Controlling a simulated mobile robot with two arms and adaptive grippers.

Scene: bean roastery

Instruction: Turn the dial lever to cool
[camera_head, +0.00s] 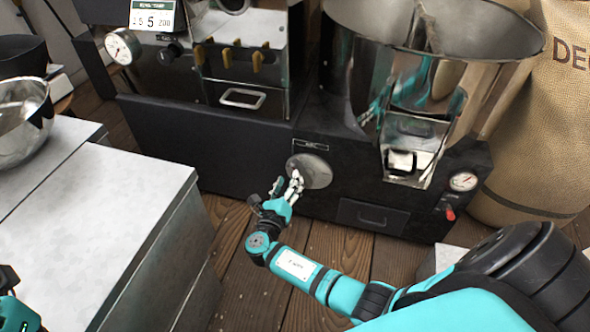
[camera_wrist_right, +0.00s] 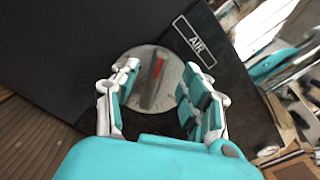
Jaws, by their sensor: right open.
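The dial is a round grey disc (camera_head: 318,170) on the low front of the black machine. It also shows in the right wrist view (camera_wrist_right: 136,63), with a raised grey lever (camera_wrist_right: 151,82) that carries a red mark near its upper end. My right gripper (camera_head: 292,180) is at the dial's left side in the head view. In the wrist view its fingers (camera_wrist_right: 162,95) are open, one on each side of the lever, with gaps between. I cannot tell how deep the lever sits between them.
An "AIR" label (camera_wrist_right: 196,43) sits beside the dial. A drawer (camera_head: 372,217), a gauge (camera_head: 463,181) and a red-handled valve (camera_head: 449,213) are to its right. A grey-topped cabinet (camera_head: 95,225) stands left; a burlap sack (camera_head: 540,130) stands right.

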